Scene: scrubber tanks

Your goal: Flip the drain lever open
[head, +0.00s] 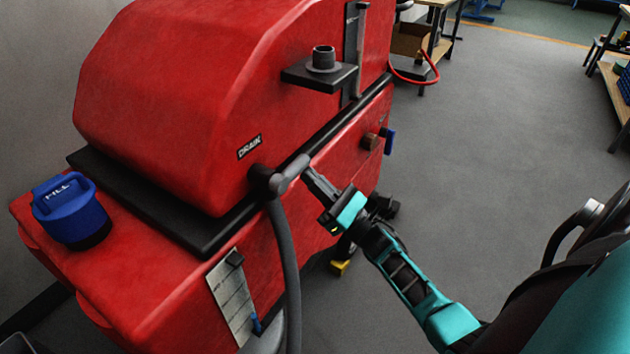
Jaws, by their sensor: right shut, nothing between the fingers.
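The drain lever (290,174) is a grey handle on a dark round valve (264,181), just below the white-on-black DRAIN label (249,147) on the red scrubber tank (190,90). The lever sticks out to the right and slightly up from the valve. My right gripper (312,178) is shut and empty. Its fingertips are at the lever's free end; I cannot tell if they touch it. My left gripper is not in view.
A grey hose (285,270) hangs down from the valve. A blue FILL cap (70,210) sits at the left. A black bracket (320,75) juts out above the lever. Open grey floor (480,150) lies to the right.

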